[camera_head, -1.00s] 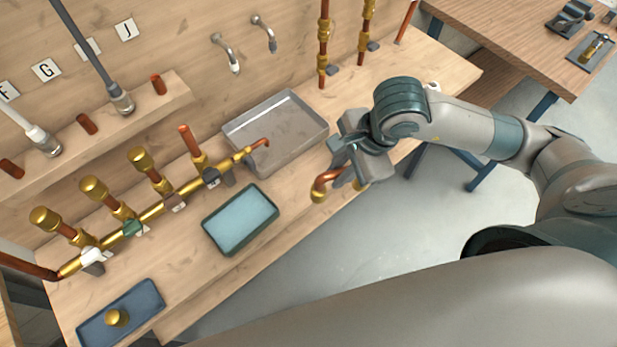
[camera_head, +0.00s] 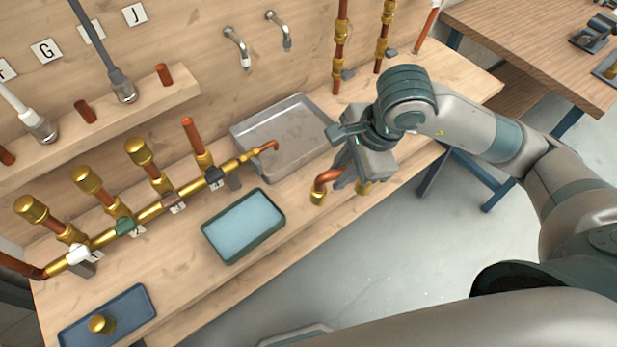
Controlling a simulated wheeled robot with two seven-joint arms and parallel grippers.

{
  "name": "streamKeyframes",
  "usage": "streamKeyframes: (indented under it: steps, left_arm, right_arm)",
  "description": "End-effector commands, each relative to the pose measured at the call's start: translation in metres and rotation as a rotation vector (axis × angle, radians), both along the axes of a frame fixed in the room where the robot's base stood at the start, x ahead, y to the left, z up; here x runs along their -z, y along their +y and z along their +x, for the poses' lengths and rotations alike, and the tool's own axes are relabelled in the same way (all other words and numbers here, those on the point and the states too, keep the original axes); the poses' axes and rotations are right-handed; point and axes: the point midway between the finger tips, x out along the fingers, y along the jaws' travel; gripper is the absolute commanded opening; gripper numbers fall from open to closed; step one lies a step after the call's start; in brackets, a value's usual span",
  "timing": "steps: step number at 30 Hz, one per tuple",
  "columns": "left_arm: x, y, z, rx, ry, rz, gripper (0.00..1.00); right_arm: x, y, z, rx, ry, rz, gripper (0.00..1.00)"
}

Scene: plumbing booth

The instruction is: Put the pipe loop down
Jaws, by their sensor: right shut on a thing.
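The pipe loop (camera_head: 325,182) is a copper bend with brass ends. One brass end points down at its left, and another brass end shows below the gripper on the right. My right gripper (camera_head: 352,178) is shut on the loop, and its jaws hide the loop's middle. The loop is at the front edge of the bench (camera_head: 300,215), right of the teal-lined tray. I cannot tell whether its ends touch the wood. My left gripper is not in view.
A grey metal tray (camera_head: 240,131) lies behind and left of the gripper. A teal-lined tray (camera_head: 243,226) sits at the front. A brass manifold (camera_head: 150,212) with upright capped stubs runs along the left. A blue tray (camera_head: 133,304) holds a brass cap (camera_head: 101,324).

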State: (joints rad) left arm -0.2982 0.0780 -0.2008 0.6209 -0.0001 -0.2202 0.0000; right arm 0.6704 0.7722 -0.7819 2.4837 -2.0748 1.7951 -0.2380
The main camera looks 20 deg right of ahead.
Motion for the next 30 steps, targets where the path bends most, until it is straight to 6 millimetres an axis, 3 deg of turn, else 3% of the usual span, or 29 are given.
streamKeyframes:
  steps: [1, 15, 30]
  left_arm:
    - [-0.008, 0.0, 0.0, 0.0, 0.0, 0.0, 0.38]
    - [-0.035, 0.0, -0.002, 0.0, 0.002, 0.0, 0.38]
    - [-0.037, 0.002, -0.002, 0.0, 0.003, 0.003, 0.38]
  right_arm:
    - [0.0, 0.005, 0.006, 0.003, 0.006, 0.003, 0.0]
    - [0.043, 0.038, 0.068, 0.003, 0.005, 0.001, 0.0]
    - [0.052, 0.042, 0.077, 0.0, 0.002, 0.0, 0.0]
